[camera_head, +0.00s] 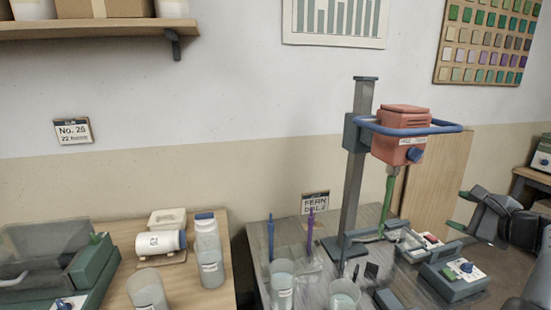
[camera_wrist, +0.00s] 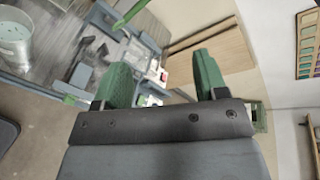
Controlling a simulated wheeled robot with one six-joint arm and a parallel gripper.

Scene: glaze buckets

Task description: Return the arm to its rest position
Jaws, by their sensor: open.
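My gripper (camera_head: 464,210) is at the right of the head view, dark grey with green fingertips, on my dark arm. In the wrist view its two green fingers (camera_wrist: 160,80) stand apart with nothing between them. It is to the right of the stand mixer (camera_head: 400,140), which has a red head, a blue ring handle and a grey column. The gripper touches nothing that I can see. Part of my arm runs out of the head view at the right edge.
A grey table (camera_head: 310,290) holds clear buckets (camera_head: 282,285), purple and blue sticks and a control box (camera_head: 455,278). A wooden panel (camera_head: 437,180) leans at the wall. A shelf (camera_head: 90,28) is upper left.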

